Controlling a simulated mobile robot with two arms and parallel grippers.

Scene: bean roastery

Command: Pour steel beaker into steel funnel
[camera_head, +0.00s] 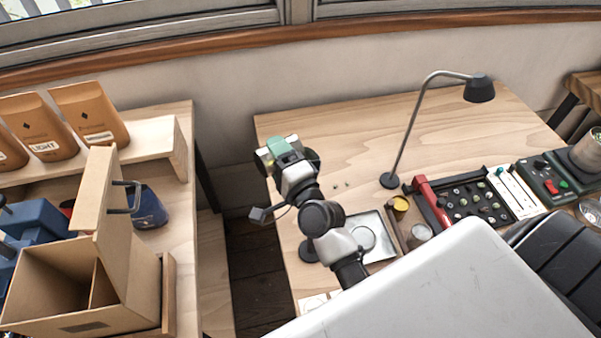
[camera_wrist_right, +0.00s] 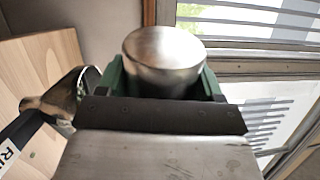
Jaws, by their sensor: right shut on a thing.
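My right gripper (camera_head: 287,150), with green fingers, is held above the left part of the wooden table in the head view. In the right wrist view it is shut on the steel beaker (camera_wrist_right: 163,50), a smooth silvery cylinder. The room looks turned on its side in that view, so the beaker seems tilted; its contents cannot be seen. A brownish metal cone, apparently the steel funnel (camera_wrist_right: 50,103), lies left of the fingers in the wrist view, apart from the beaker there. In the head view I cannot make the funnel out near my gripper. My left gripper is not in view.
A cardboard box (camera_head: 75,310) and shelf stand left.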

